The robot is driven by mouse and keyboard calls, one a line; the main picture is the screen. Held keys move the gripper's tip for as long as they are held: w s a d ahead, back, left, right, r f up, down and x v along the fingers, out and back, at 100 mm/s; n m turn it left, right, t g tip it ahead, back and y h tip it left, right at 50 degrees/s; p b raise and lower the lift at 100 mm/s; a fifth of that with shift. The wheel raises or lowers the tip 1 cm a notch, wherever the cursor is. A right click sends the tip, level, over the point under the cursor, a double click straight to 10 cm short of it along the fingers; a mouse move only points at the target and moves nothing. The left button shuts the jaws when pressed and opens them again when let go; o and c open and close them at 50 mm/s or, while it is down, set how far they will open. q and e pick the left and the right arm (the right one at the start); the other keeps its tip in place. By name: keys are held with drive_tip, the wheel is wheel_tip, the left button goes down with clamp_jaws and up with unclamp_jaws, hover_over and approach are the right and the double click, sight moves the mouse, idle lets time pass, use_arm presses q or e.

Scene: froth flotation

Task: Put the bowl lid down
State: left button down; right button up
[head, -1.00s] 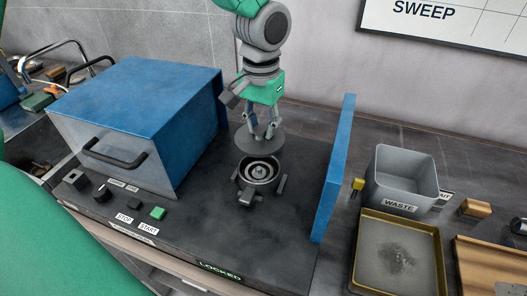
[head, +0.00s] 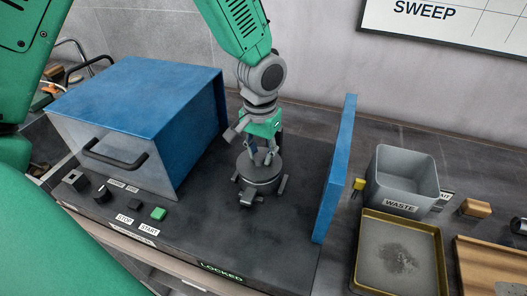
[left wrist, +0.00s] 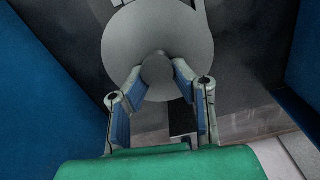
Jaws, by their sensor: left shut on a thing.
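My left gripper (head: 269,157) is shut on the knob of the round grey bowl lid (head: 252,169). The lid is level and sits over the bowl (head: 262,188), covering its opening, between the blue housing and the blue upright panel. I cannot tell whether the lid rests fully on the rim. In the left wrist view the lid (left wrist: 190,35) is a flat grey disc, and its knob (left wrist: 158,69) is between the two fingers of the left gripper (left wrist: 158,75). The bowl's inside is hidden. My right gripper is not in view.
The blue-topped housing (head: 140,90) with a black handle stands left of the bowl. The blue upright panel (head: 335,165) stands right. Buttons and a knob (head: 101,193) line the front. A grey waste bin (head: 402,180) and a yellow-rimmed tray (head: 437,250) are further right.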

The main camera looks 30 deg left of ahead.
use_arm(q)
drive_tip(key=shift+a+f, duration=0.15)
drive_tip(key=shift+f, duration=0.05)
drive_tip(key=c, duration=1.4)
unclamp_jaws()
drive_tip(key=shift+a, duration=0.1)
drive_tip(key=shift+o, duration=0.2)
drive_tip(key=shift+d, duration=0.55)
drive_tip(key=shift+a, duration=0.25)
drive_tip(key=shift+r, duration=0.1)
drive_tip(key=shift+a+r, duration=0.1)
drive_tip(key=shift+r, duration=0.2)
wheel_tip(320, 180, up, 12)
